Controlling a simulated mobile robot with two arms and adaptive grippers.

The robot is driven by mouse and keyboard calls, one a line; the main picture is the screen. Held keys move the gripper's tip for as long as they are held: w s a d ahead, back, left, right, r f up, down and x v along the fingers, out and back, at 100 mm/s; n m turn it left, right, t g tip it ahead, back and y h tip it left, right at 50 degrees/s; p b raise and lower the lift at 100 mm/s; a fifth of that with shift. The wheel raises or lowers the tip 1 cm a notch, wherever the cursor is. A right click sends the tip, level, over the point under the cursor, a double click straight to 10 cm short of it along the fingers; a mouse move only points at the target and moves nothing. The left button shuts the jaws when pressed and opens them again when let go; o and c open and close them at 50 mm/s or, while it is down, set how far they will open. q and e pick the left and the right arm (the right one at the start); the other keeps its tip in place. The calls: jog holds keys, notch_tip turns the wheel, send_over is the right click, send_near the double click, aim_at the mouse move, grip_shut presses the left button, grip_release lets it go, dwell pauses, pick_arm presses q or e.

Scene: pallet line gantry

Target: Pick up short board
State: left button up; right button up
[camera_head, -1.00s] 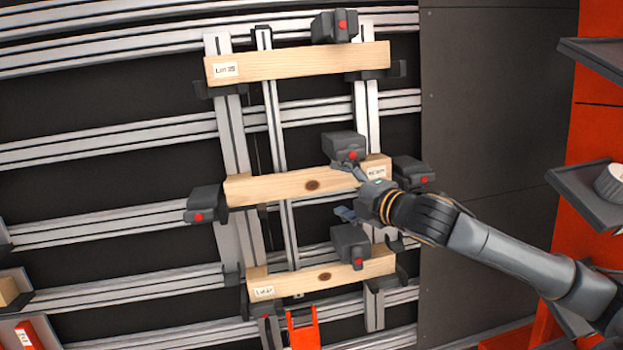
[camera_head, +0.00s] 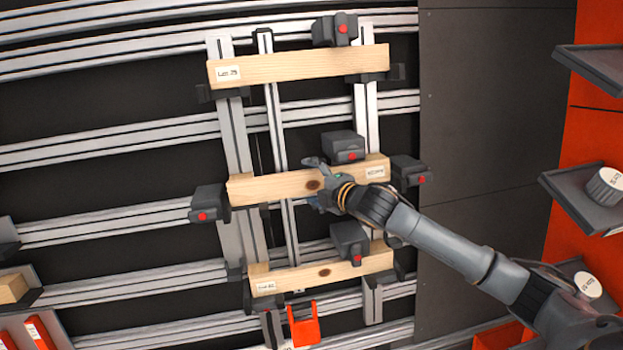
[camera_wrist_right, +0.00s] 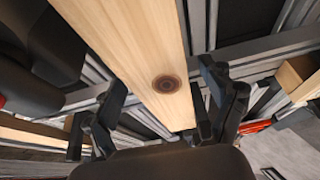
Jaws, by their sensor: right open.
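Three pale wooden boards lie across the upright rails: a top board (camera_head: 300,67), a middle board (camera_head: 265,188) with a dark knot, and a bottom board (camera_head: 300,279), which looks shortest. Which one is the short board I cannot tell for sure. My left gripper is not in view.
Dark clamps with red buttons sit by the boards: one above the middle board (camera_head: 343,146), others at its left end (camera_head: 208,203) and right end (camera_head: 408,170). Another clamp (camera_head: 350,242) is on the bottom board. A red bracket (camera_head: 303,325) hangs below. Dark shelves (camera_head: 585,200) are at right.

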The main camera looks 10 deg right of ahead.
jog(key=c, duration=1.4)
jog(key=shift+s+r, duration=0.1)
jog(key=shift+r, duration=0.05)
jog(key=shift+s+r, duration=0.35)
jog(key=shift+s, duration=0.05)
jog(key=shift+s+r+p, duration=1)
jog(key=shift+s+r, duration=0.85)
jog(key=shift+s, duration=1.5)
jog(key=shift+s+r+p, duration=1.05)
jog(key=shift+s+r, duration=0.75)
jog(key=shift+s, duration=1.55)
jog(key=shift+s+r+p, duration=1)
jog(key=shift+s+r, duration=0.85)
jog(key=shift+s, duration=1.5)
jog(key=shift+w+f, duration=0.1)
